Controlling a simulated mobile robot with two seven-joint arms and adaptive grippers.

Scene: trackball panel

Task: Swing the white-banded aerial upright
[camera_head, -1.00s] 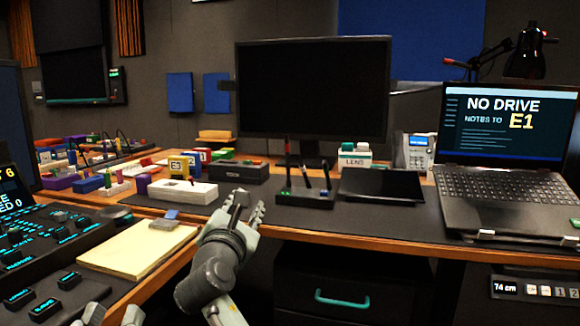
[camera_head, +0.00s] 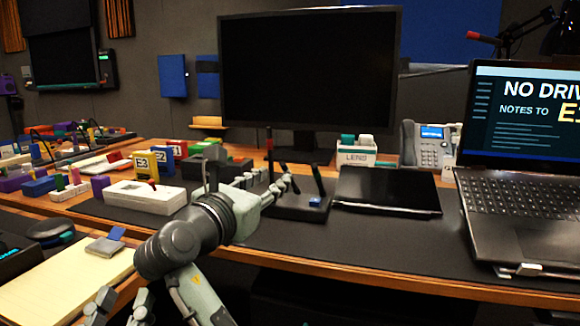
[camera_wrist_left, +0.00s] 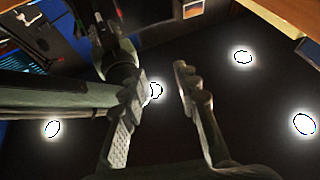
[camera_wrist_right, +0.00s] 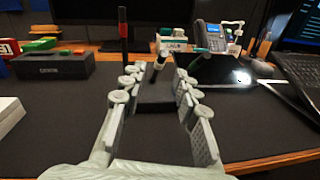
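The black aerial base (camera_wrist_right: 157,97) lies just ahead of my right gripper (camera_wrist_right: 155,88) in the right wrist view. The white-banded aerial (camera_wrist_right: 158,66) is a thick dark rod with a pale band near its top. It leans between the upright red-banded aerial (camera_wrist_right: 123,35) and a tilted green-marked one (camera_wrist_right: 194,63). In the head view the base (camera_head: 300,213) is partly behind my right gripper (camera_head: 250,174), which is open and empty. I cannot make out the white band there. My left gripper (camera_head: 118,308) is open and empty at the lower left; its fingers (camera_wrist_left: 160,92) stand apart.
A monitor (camera_head: 310,80) stands behind the base. A black flat pad (camera_head: 385,190), a laptop (camera_head: 520,210) and a phone (camera_head: 432,146) are to the right. A white box (camera_head: 145,197) and a dark box are to the left. The dark desk mat (camera_head: 370,245) in front is clear.

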